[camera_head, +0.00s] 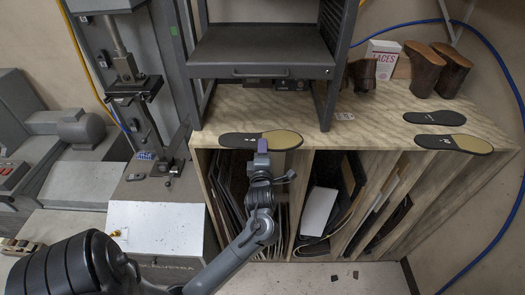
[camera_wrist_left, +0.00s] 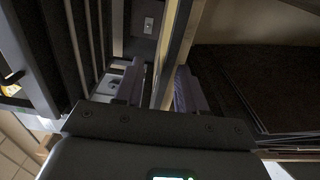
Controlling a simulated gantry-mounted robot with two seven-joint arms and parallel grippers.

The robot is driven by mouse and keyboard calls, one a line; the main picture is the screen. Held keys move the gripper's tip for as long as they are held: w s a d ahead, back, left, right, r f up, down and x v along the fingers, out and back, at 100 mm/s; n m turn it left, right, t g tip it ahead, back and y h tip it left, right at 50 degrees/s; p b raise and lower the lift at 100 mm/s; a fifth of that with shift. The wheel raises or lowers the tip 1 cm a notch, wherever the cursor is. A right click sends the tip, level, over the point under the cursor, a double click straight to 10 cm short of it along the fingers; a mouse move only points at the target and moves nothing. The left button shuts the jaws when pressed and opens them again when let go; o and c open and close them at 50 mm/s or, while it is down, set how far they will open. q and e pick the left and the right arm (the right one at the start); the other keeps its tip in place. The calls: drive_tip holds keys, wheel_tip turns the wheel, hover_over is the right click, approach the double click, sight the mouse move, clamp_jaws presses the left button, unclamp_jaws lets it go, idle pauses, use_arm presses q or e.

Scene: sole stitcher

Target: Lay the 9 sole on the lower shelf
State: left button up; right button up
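A dark sole with a tan section (camera_head: 282,140) lies flat at the front edge of the marbled worktop (camera_head: 350,118). Two more dark soles, one all dark (camera_head: 434,118) and one with a tan end (camera_head: 472,144), lie at the right. Their size marks are too small to read. My left gripper (camera_head: 262,146) is at the front of the left sole, its purple pad overlapping that sole. In the left wrist view its fingers (camera_wrist_left: 160,90) stand apart, with a pale-edged strip between them that I cannot identify for sure. My right gripper is not in view.
A grey rack with a dark shelf (camera_head: 262,50) stands on the worktop behind the left sole. Brown shoe forms (camera_head: 424,70) and a white box (camera_head: 381,58) stand at the back right. Slots below the worktop hold boards (camera_head: 318,212). The worktop's middle is clear.

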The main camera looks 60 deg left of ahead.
use_arm(q)
drive_tip(key=shift+d+f, duration=0.1)
drive_tip(key=b+v, duration=0.1)
drive_tip(key=v, duration=0.9)
drive_tip(key=shift+s+d+b, duration=0.25)
drive_tip(key=shift+b, duration=0.15)
